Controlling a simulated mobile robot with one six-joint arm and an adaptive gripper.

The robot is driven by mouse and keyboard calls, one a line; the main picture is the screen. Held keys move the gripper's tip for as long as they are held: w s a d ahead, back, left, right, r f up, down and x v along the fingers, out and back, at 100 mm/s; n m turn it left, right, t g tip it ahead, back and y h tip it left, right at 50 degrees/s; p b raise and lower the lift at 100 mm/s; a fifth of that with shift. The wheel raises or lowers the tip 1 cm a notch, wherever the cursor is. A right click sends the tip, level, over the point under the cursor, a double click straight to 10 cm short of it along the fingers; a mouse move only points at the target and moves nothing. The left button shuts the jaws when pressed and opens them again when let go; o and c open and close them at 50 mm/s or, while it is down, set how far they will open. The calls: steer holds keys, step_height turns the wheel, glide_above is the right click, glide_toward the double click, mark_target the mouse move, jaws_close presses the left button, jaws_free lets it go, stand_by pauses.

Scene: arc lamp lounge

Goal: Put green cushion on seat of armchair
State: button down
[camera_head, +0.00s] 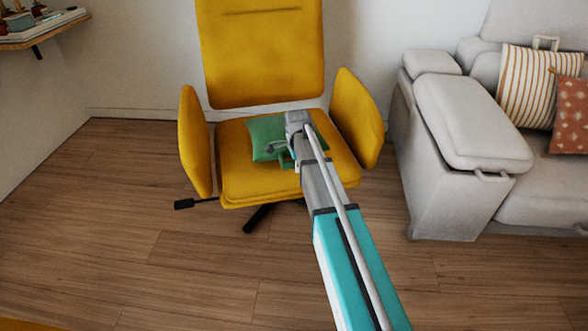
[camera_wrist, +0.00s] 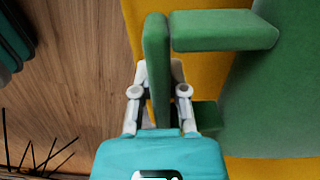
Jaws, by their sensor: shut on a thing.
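The green cushion (camera_head: 264,132) lies over the seat of the yellow armchair (camera_head: 238,185), partly hidden behind my arm. I cannot tell whether it rests on the seat or hangs just above it. My gripper (camera_head: 279,150) is at the cushion's near side, shut on its green handle. In the wrist view the fingers of my gripper (camera_wrist: 159,92) hold one bar of that handle, with the body of the cushion (camera_wrist: 275,105) to the right. The yellow upholstery (camera_wrist: 200,75) shows behind the handle.
The armchair's left armrest (camera_head: 195,142) and right armrest (camera_head: 357,118) flank the seat, with the tall backrest (camera_head: 262,55) behind. A grey sofa (camera_head: 450,190) with striped (camera_head: 525,85) and red (camera_head: 570,115) cushions stands at right. The wooden floor (camera_head: 130,225) is clear at left.

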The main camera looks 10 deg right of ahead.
steer(key=shift+f, duration=0.1)
steer(key=c, duration=0.7)
jaws_free()
steer(key=shift+o, duration=0.2)
step_height(320, 180, up, 12)
steer(key=p, duration=1.2)
steer(key=shift+s, duration=0.15)
